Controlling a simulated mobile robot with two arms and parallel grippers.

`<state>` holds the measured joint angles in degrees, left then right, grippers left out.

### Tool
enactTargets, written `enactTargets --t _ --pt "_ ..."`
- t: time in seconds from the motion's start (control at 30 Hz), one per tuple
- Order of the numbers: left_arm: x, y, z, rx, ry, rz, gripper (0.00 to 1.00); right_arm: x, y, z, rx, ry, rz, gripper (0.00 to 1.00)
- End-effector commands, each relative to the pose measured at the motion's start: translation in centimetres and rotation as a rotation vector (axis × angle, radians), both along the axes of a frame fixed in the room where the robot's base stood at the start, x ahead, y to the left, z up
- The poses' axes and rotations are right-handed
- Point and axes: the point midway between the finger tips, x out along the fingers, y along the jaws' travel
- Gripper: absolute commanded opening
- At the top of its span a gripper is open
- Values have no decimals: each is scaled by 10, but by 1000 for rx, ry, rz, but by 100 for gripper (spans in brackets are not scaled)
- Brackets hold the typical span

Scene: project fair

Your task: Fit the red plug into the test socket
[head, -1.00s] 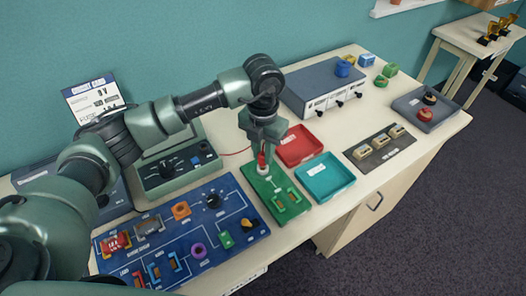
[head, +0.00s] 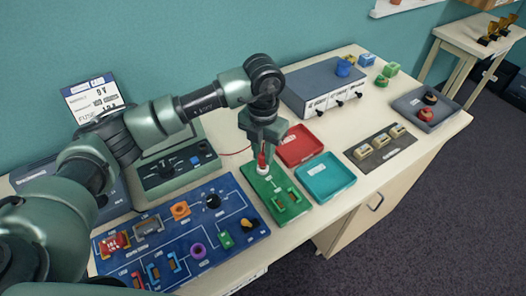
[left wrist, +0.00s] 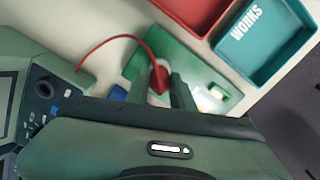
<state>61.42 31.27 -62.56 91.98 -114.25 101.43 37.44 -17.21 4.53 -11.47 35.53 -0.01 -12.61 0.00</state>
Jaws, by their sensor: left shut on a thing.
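My left gripper (head: 262,146) points down over the green test board (head: 289,206) and is shut on the red plug (head: 262,162). The plug is upright, directly above or in a pale round socket (head: 263,170) at the board's back left. I cannot tell how deep it sits. In the left wrist view the red plug (left wrist: 158,82) shows between the two fingers. A red cable (left wrist: 118,38) curves away from it to the left. My right gripper is not in view.
A red tray (head: 299,147) and a teal tray (head: 325,178) lie right of the board. A green meter box (head: 178,168) stands to the left, behind a blue circuit panel (head: 185,230). A grey box (head: 322,85) stands behind the trays.

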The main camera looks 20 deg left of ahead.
Motion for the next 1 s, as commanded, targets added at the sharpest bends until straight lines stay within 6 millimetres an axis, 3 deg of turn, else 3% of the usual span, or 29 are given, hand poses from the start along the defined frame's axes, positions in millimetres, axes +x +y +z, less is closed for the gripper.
enactTargets --t 1.0 --pt "0 0 -13 0 0 0 0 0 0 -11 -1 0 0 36"
